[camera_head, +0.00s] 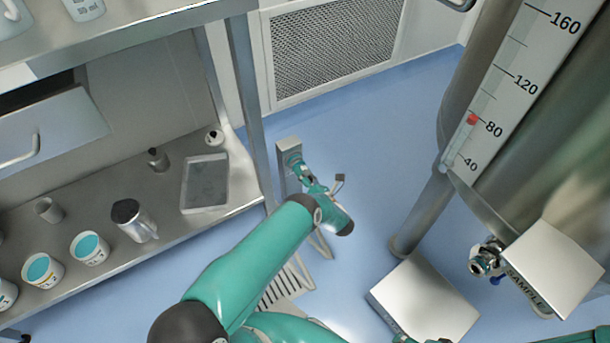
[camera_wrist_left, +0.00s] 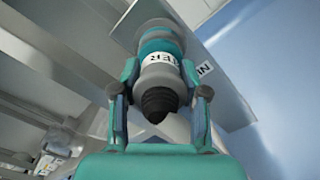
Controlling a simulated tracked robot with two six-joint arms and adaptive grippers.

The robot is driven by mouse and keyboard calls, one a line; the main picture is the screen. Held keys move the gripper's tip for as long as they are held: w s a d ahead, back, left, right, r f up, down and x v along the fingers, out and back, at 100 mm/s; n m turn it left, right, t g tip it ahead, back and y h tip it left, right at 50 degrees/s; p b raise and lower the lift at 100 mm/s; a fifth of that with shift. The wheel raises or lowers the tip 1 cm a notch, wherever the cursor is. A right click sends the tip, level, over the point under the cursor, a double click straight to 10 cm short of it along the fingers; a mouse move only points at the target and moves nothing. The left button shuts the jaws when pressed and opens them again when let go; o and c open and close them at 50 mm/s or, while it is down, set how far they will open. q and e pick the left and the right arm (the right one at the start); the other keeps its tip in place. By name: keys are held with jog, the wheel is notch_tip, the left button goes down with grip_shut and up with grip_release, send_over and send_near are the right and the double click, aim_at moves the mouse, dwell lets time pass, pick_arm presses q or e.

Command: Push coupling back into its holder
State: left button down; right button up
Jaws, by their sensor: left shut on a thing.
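The coupling (camera_wrist_left: 160,75) is teal and grey with a black ribbed tip and a white label, partly covered. It fills the middle of the left wrist view. My left gripper (camera_wrist_left: 160,92) is shut on it, with one finger on each side. The coupling's far end lies against or close to a grey metal plate, the holder (camera_wrist_left: 215,55); I cannot tell how deep it sits. In the head view the holder is a narrow grey post (camera_head: 288,145) beside the shelf, and my left gripper (camera_head: 305,178) reaches to it.
A steel shelf (camera_head: 160,235) with cups, a jug and a tray stands left of the post. A large tank (camera_head: 540,130) with a scale and a sample valve (camera_head: 485,262) is at right. A grey box (camera_head: 425,300) is on the floor. Blue floor (camera_head: 385,130) lies clear between.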

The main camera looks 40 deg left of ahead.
pick_arm(q)
jog(key=shift+w+a+b, duration=0.25)
jog(key=shift+a+b, duration=0.1)
jog(key=shift+a, duration=0.3)
jog(key=c, duration=0.5)
grip_release()
jog(key=shift+d, duration=0.1)
jog(key=v, duration=1.2)
jog(key=shift+f, duration=0.15)
